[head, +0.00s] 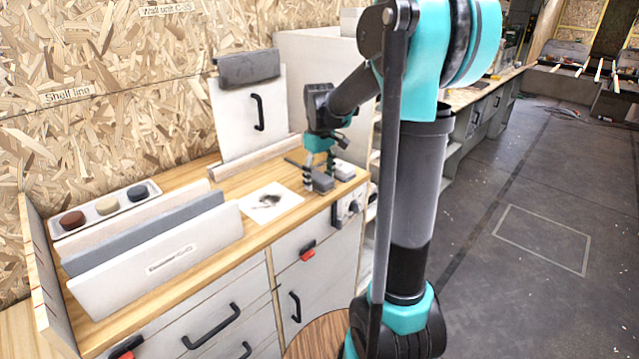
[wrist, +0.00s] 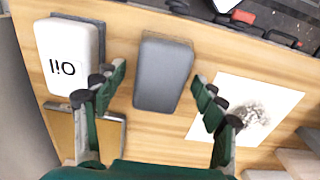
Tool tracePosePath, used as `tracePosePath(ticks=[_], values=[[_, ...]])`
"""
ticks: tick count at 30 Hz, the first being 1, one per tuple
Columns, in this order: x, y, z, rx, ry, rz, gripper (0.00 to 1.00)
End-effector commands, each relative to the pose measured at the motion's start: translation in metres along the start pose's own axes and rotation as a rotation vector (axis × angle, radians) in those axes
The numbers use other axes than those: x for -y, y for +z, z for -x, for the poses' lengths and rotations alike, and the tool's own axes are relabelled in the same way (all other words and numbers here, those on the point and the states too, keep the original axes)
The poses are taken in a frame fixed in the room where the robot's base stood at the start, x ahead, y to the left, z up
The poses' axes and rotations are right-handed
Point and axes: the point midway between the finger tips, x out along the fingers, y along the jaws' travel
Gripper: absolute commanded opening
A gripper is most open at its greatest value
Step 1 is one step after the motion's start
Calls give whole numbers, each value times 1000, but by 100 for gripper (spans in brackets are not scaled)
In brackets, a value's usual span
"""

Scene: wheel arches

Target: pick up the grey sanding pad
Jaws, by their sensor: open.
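The grey sanding pad (wrist: 163,73) is a rounded grey block on the wooden counter. In the wrist view it lies beyond and between my fingertips. My gripper (wrist: 157,88) is open, with one finger towards each long side of the pad and nothing held. In the head view my gripper (head: 320,166) points down over the counter, and the pad (head: 322,184) shows by its fingertips. Whether the fingertips reach down beside the pad is hard to tell.
A white block marked "Oil" (wrist: 68,52) stands close left of the pad, and a smudged white sheet (wrist: 252,105) lies to its right. In the head view, upright panels (head: 160,265) and a tray of coloured pots (head: 72,232) stand at the left.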

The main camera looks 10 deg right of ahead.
Motion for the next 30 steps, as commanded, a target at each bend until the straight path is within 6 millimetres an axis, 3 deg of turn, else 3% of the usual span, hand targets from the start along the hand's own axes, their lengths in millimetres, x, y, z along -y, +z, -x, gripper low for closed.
tracePosePath(ticks=[3, 16, 25, 30], values=[[0, 0, 0, 0, 0, 0, 71], [0, 0, 0, 0, 0, 0, 17], [0, 0, 2, 0, 0, 0, 16], [0, 0, 13, 0, 0, 0, 16]])
